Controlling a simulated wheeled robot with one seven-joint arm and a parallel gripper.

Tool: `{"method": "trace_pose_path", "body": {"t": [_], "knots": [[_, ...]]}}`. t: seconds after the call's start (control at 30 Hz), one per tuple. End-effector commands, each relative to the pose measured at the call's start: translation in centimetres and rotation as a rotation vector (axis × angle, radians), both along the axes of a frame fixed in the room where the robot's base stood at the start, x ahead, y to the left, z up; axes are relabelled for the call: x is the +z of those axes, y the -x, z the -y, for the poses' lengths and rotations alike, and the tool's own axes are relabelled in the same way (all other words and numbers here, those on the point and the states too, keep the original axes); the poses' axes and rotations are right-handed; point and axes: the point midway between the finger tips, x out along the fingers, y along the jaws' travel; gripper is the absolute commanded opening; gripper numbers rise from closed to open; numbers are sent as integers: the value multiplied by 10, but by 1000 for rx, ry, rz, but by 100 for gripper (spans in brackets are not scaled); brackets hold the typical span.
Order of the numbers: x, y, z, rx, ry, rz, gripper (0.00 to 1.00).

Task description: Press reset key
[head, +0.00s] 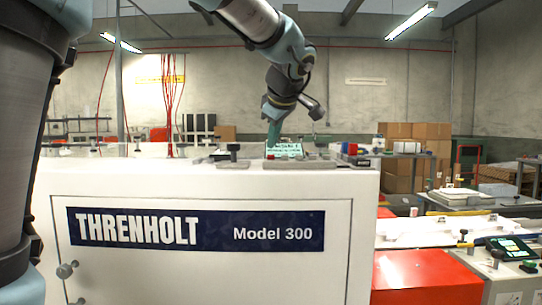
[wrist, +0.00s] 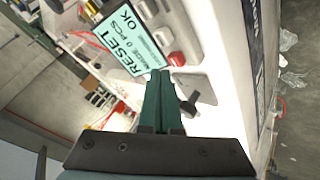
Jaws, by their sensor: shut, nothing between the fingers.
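A red key (wrist: 176,58) sits on the white panel beside the display; I can read no label on the key itself. The pale green display (wrist: 125,42) shows "RESET OK" and a line that looks like "MADE 0 PCS"; it also shows in the head view (head: 285,150). My gripper (wrist: 160,73) has its green fingers shut and empty. Its tips appear just short of the red key, at the display's edge; I cannot tell whether they touch anything. In the head view my gripper (head: 271,143) is over the machine top, at the display's left side, hiding part of it.
Grey keys (wrist: 163,36) line up past the red one. A black knob (wrist: 188,103) stands right beside the fingers. The white THRENHOLT machine (head: 200,268) fills the foreground.

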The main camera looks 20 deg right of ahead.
Motion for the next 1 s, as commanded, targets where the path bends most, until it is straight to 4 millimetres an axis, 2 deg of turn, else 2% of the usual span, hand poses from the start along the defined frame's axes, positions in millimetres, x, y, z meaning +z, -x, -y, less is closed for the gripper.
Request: {"method": "trace_pose_path", "body": {"t": [0.67, 1.0], "knots": [[0, 0, 0, 0, 0, 0, 0], [-9, 0, 0, 1, 1, 0, 0]]}}
